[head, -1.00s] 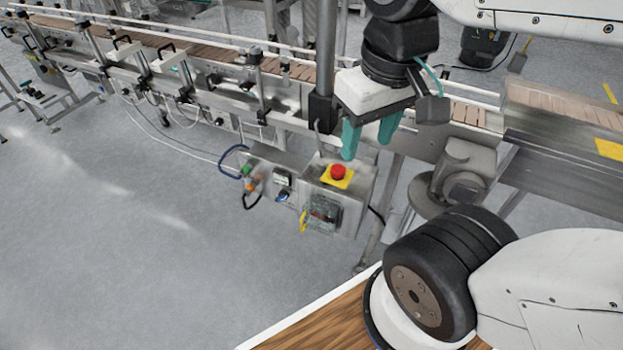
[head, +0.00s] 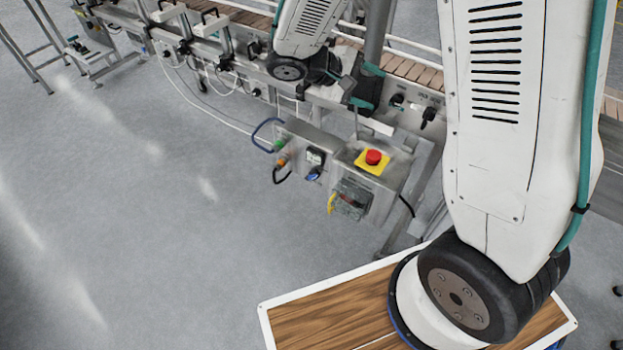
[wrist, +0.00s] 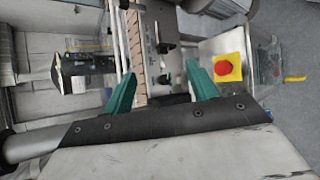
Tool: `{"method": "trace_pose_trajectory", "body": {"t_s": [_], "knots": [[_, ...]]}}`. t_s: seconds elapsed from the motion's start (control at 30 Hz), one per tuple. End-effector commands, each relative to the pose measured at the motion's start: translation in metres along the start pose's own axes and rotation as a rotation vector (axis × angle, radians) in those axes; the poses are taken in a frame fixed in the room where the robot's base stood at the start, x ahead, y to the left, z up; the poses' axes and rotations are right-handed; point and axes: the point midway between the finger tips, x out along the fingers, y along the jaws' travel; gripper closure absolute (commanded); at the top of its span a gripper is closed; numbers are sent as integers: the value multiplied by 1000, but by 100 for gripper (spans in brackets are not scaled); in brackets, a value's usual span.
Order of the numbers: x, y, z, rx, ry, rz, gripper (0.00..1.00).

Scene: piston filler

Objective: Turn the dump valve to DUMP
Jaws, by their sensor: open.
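My gripper (head: 369,87) is open and empty, its teal fingers apart, in front of the conveyor's side rail. It also shows in the wrist view (wrist: 160,71). Just right of the fingers in the head view, the metal side panel carries a black knob (head: 397,100) and a second black handle (head: 428,116). I cannot tell for certain which one is the dump valve, and their labels are too small to read. In the wrist view, small dark fittings (wrist: 164,47) show on the panel between the fingers, not clearly identifiable.
A control box with a red emergency button (head: 373,157) on a yellow plate stands below the gripper; the button also shows right of the fingers in the wrist view (wrist: 223,68). Green and orange buttons (head: 281,153) sit to its left. The grey floor (head: 150,220) is open.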

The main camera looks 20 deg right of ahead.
Motion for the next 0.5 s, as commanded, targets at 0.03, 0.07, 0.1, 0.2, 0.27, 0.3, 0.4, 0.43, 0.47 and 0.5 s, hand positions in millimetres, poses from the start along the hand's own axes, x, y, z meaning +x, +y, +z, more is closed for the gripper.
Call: {"method": "trace_pose_trajectory", "body": {"t_s": [0.03, 0.07, 0.1, 0.2, 0.27, 0.3, 0.4, 0.43, 0.47, 0.5], "knots": [[5, -12, -23, -42, 6, 59, 42], [7, -18, -36, -61, 15, 95, 42], [10, -26, -53, -87, 27, 142, 42], [18, -52, -95, -153, 70, 256, 42], [23, -71, -120, -194, 103, 322, 42], [27, -85, -136, -221, 126, 364, 42], [37, -126, -173, -292, 196, 462, 42], [40, -140, -184, -314, 219, 489, 42], [44, -154, -194, -336, 243, 515, 42], [49, -174, -206, -365, 277, 549, 42]]}}
